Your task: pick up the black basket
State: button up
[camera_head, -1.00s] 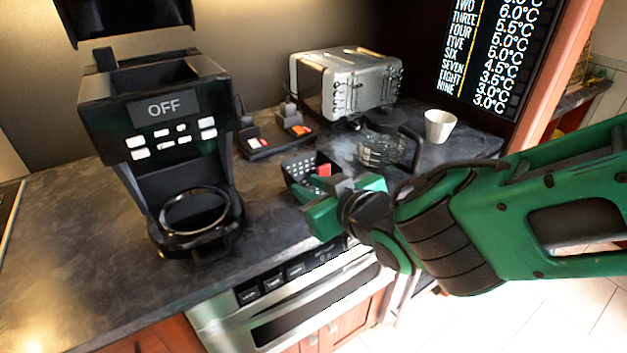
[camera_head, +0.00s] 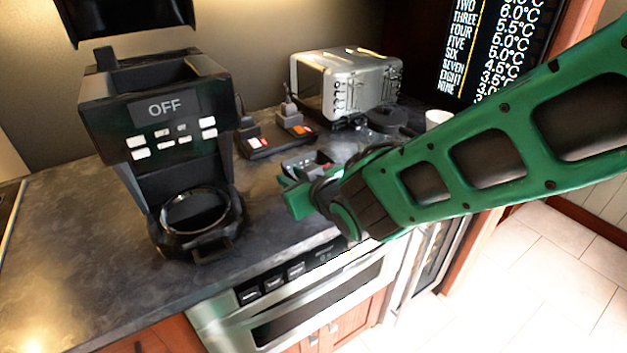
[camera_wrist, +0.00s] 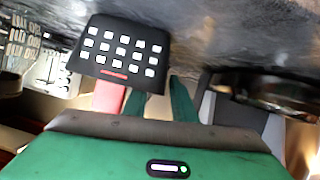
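The black basket (camera_head: 306,161) stands on the dark counter between the coffee machine and the toaster oven, partly hidden by my arm in the head view. In the wrist view it is a dark panel with rows of light square holes (camera_wrist: 117,48), with a red part below it. My gripper (camera_wrist: 160,92) has two green fingers with a gap between them. The basket's lower right corner lies near the fingertips; I cannot tell whether they touch.
The black coffee machine (camera_head: 165,120) stands at left. A silver toaster oven (camera_head: 345,82) is behind, with a small black tray (camera_head: 268,141) holding coloured items beside it. A white cup (camera_head: 437,119) shows above my arm. The counter's front edge lies above a built-in oven (camera_head: 310,300).

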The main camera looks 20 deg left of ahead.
grip_shut()
dwell(0.4)
